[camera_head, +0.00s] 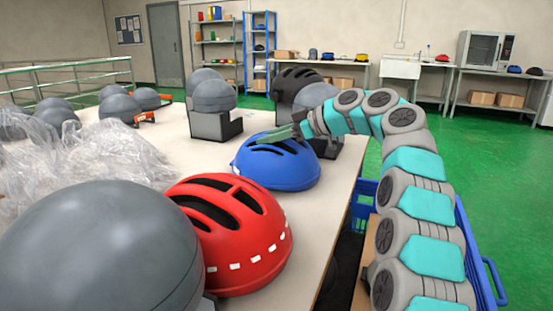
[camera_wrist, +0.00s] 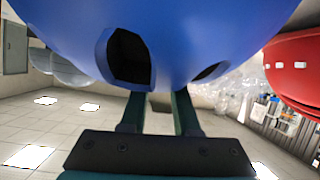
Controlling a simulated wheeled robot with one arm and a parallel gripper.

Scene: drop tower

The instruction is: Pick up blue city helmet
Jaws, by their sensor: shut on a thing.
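The blue city helmet (camera_head: 277,166) is on the white table near its right edge in the head view. My gripper (camera_head: 283,133) reaches it from the upper right, with its fingers at the top of the helmet. In the wrist view the blue helmet (camera_wrist: 190,40) fills the upper part, with dark vent openings. The two green fingers of my gripper (camera_wrist: 157,110) reach up to the helmet and are shut on it. The fingertips are hidden by the shell.
A red helmet (camera_head: 238,228) and a large grey dome (camera_head: 100,255) stand in front on the table (camera_head: 318,218). A black helmet (camera_head: 292,84) on a stand is behind. Clear plastic wrap (camera_head: 95,155) lies at left. A blue crate (camera_head: 362,210) is below the table's right edge.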

